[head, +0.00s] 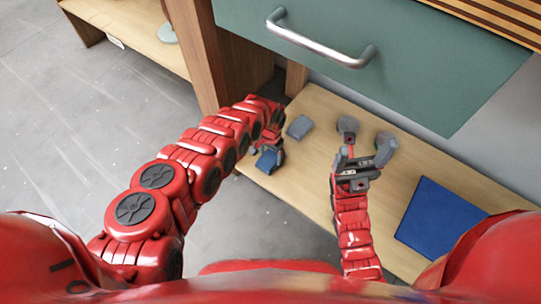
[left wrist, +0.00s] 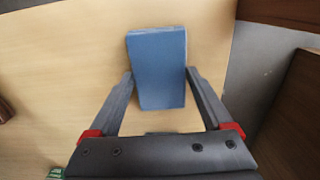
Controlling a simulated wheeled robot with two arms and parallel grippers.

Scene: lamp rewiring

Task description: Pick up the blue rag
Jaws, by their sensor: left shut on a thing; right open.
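The blue rag (left wrist: 158,70) shows in the left wrist view as a flat blue rectangle, its lower part between the two fingers of my left gripper (left wrist: 160,78). The fingers touch its sides, and the gripper is shut on it. In the head view the rag (head: 266,159) is a small blue patch at my left gripper (head: 271,150), over the near left end of the wooden board; the arm partly hides the grip. I cannot tell whether the rag still touches the board. My right gripper (head: 366,140) is open and empty above the middle of the board.
A grey-blue block (head: 299,126) lies beside my left gripper. A flat dark blue sheet (head: 440,218) lies on the wooden board (head: 310,185) at the right. A green drawer front with a metal handle (head: 320,47) overhangs the back. A wooden post (head: 205,60) stands at the left.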

